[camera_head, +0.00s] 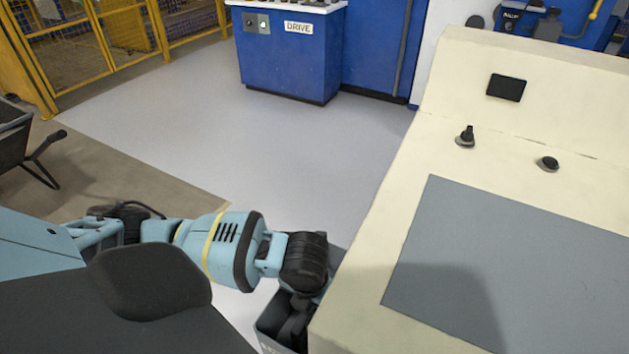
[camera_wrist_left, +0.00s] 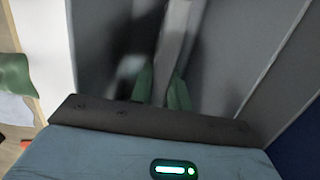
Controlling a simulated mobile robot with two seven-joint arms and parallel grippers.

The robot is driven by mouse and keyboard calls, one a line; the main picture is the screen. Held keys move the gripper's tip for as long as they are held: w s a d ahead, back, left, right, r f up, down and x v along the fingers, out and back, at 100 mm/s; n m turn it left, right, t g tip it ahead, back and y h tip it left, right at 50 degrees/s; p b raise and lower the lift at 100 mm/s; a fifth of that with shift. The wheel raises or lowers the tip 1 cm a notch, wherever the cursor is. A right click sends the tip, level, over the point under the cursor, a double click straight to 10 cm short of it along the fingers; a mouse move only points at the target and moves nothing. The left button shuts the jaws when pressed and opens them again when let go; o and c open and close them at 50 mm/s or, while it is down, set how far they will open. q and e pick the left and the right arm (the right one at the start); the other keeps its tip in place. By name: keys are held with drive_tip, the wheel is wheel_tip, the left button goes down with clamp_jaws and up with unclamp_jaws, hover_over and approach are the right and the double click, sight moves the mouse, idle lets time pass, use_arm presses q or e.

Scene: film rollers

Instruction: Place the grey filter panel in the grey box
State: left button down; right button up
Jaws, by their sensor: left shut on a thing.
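The grey box (camera_head: 270,343) stands on the floor against the left side of the cream console, partly hidden by my left arm and the console. My left gripper (camera_head: 293,325) points down at the box opening; its fingertips are hard to make out in the head view. In the left wrist view, the green fingers of my left gripper (camera_wrist_left: 161,90) are shut on a light grey narrow piece, the filter panel (camera_wrist_left: 174,38), seen nearly edge-on. Dark grey box walls (camera_wrist_left: 262,65) show around it. I cannot tell whether the panel touches the bottom. My right gripper is out of view.
The cream console (camera_head: 390,185) with a grey mat (camera_head: 520,265) and black knobs fills the right side, close to my left wrist. A blue DRIVE cabinet (camera_head: 287,60) stands at the back. A dark cart (camera_head: 22,140) is at the left. The middle floor is clear.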

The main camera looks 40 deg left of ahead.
use_arm(q)
drive_tip(key=shift+f, duration=0.1)
drive_tip(key=c, duration=1.3)
unclamp_jaws()
drive_tip(key=shift+c, duration=0.2)
drive_tip(key=shift+r, duration=0.35)
wheel_tip(320, 180, up, 12)
drive_tip(key=s+p, duration=0.1)
drive_tip(key=p, duration=0.2)
drive_tip(key=shift+s+d+f, duration=0.25)
drive_tip(key=shift+s, duration=0.1)
